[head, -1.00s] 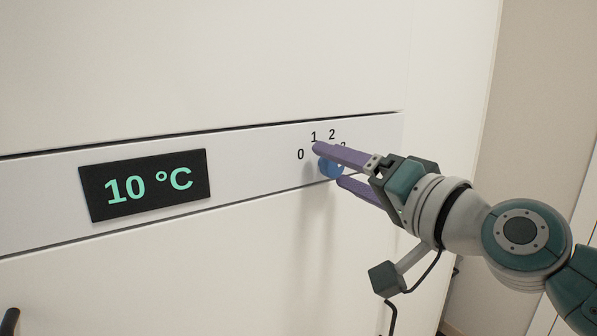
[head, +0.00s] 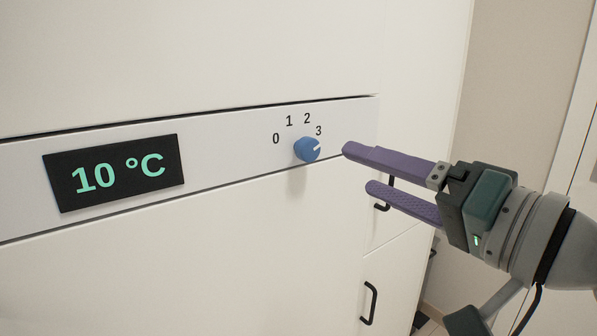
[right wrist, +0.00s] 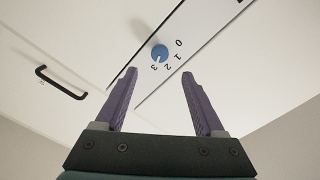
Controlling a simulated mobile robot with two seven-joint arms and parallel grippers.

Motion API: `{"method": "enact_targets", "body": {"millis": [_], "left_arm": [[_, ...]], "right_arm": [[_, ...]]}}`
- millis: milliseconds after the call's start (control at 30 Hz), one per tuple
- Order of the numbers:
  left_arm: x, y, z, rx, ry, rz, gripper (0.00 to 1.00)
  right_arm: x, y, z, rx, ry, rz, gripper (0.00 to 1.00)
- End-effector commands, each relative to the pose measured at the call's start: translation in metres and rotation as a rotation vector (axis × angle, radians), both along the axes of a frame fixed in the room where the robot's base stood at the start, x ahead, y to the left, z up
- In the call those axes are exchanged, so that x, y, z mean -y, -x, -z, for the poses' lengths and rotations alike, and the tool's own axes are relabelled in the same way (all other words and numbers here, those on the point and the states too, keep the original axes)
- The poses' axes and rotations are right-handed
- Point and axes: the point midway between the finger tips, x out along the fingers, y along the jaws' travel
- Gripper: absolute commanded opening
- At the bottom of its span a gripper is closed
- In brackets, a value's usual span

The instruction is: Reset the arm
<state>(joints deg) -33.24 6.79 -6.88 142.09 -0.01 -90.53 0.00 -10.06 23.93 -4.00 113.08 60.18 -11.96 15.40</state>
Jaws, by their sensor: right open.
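My right gripper (head: 357,169) is open and empty, with two purple fingers, to the right of the blue knob (head: 307,149) and apart from it in the head view. The knob sits on the white panel, and its white mark points toward the 3. In the right wrist view the knob (right wrist: 160,52) shows beyond and between the open fingertips (right wrist: 160,78). My left gripper is not in view.
A black display (head: 115,173) on the white panel (head: 230,140) reads 10 °C. Black handles are on the cabinet fronts, one of them at the lower right (head: 370,303). Free space lies in front of the white fronts.

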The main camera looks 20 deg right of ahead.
Motion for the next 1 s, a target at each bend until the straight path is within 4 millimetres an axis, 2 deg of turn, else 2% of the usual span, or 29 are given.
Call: {"method": "enact_targets", "body": {"millis": [67,167,267,300,367,400,500,667,700,733,800,867,1000], "left_arm": [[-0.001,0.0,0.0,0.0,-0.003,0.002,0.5],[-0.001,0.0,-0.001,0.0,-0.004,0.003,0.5],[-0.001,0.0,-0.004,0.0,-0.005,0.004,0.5],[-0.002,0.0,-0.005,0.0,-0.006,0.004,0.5],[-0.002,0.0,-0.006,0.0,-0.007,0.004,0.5],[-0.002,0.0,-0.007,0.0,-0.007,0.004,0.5],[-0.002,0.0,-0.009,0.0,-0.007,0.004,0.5],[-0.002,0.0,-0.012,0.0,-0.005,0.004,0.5],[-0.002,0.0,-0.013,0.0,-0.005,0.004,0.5],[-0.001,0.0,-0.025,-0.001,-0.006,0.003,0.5],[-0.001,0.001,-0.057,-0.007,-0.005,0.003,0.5],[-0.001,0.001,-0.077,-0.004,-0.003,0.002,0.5],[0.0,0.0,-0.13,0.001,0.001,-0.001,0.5]], "right_arm": [[-0.003,0.002,0.002,-0.007,0.011,-0.008,0.71],[-0.02,0.014,0.016,-0.054,0.09,-0.061,0.71],[-0.047,0.042,0.048,-0.157,0.272,-0.164,0.71],[-0.055,0.059,0.064,-0.214,0.366,-0.21,0.71],[-0.062,0.085,0.088,-0.311,0.512,-0.271,0.71],[-0.061,0.103,0.102,-0.377,0.606,-0.303,0.71],[-0.049,0.146,0.129,-0.548,0.8,-0.359,0.71],[-0.014,0.214,0.147,-0.838,1.021,-0.399,0.71],[-0.004,0.232,0.148,-0.916,1.062,-0.401,0.71],[0.0,0.238,0.135,-0.945,1.078,-0.4,0.71],[0.0,0.234,0.102,-0.932,1.076,-0.4,0.71],[0.0,0.234,0.083,-0.932,1.076,-0.4,0.71],[0.0,0.233,0.031,-0.93,1.076,-0.4,0.71]]}}
